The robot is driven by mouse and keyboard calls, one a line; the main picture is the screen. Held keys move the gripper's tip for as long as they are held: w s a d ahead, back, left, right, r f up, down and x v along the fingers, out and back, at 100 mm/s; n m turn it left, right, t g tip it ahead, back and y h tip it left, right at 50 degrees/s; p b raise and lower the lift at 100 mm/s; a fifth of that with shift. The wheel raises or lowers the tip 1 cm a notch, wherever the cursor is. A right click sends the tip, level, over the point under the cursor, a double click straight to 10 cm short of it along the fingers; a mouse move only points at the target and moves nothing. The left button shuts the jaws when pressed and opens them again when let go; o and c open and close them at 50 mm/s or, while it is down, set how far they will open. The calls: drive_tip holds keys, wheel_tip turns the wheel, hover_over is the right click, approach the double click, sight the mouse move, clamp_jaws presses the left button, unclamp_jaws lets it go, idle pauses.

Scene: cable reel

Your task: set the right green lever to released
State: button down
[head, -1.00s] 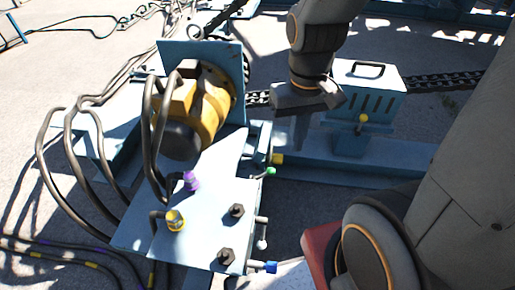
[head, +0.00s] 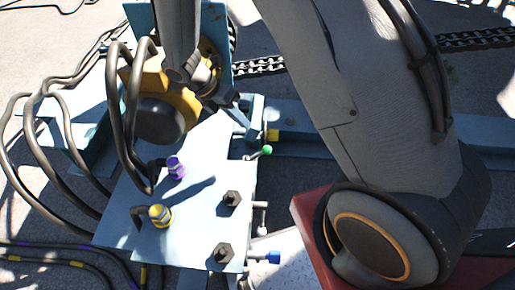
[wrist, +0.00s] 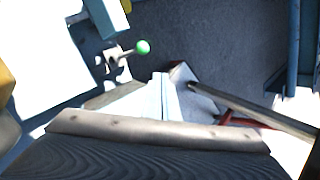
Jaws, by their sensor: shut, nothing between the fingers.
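A lever with a green ball knob (head: 266,150) sticks out from the right edge of the pale blue plate (head: 190,240), near its far corner. In the wrist view the same green knob (wrist: 142,47) is at the end of a short thin rod pointing right. It is the only green-tipped lever I see. My gripper (head: 242,118) is above the far end of the plate, a little beyond and left of the knob. In the wrist view its fingertips (wrist: 160,80) are together and empty, below and right of the knob, with no visible contact.
A yellow motor (head: 160,90) with thick black hoses stands left of my gripper. Purple (head: 176,168) and yellow (head: 160,215) capped fittings and two dark bolts stand on the plate. A blue-tipped lever (head: 272,257) is at the near right edge. A blue beam (head: 290,150) runs right.

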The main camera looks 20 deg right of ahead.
sight(264, 149)
wheel_tip(264, 149, down, 7)
drive_tip(key=w+a+n+h+b, duration=0.1)
drive_tip(key=w+a+n+h, duration=0.15)
drive_tip(key=n, duration=0.35)
drive_tip(key=shift+t+y, duration=0.4)
drive_tip(key=shift+y, duration=0.05)
drive_tip(key=x, duration=1.3)
drive_tip(key=shift+w+d+f+b, duration=0.1)
drive_tip(key=shift+d+f+b, duration=0.2)
drive_tip(key=shift+b, duration=0.1)
